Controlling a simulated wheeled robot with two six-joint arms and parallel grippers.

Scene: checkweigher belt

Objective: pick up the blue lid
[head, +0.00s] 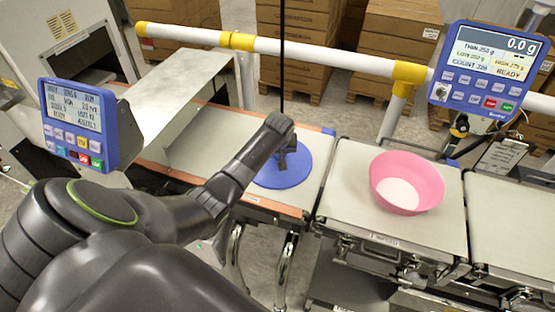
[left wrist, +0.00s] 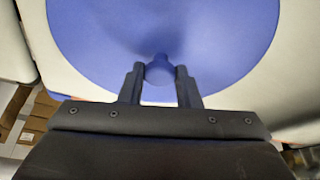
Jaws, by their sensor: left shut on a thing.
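The blue lid (head: 294,172) is a round disc at the right end of the left belt section, and I cannot tell whether it touches the belt. My left gripper (head: 284,158) is over the lid, with the arm coming from the lower left and covering part of it. In the left wrist view the lid (left wrist: 100,45) fills the upper part. There the left gripper (left wrist: 160,78) has its two fingers closed on the lid's knob. My right gripper is not in view.
A pink bowl (head: 406,183) stands on the middle belt section (head: 345,215). A blue display panel (head: 78,125) stands at the left and another (head: 488,65) at the upper right. A white and yellow rail (head: 300,48) runs behind the belts. Cardboard boxes (head: 400,30) are stacked beyond it.

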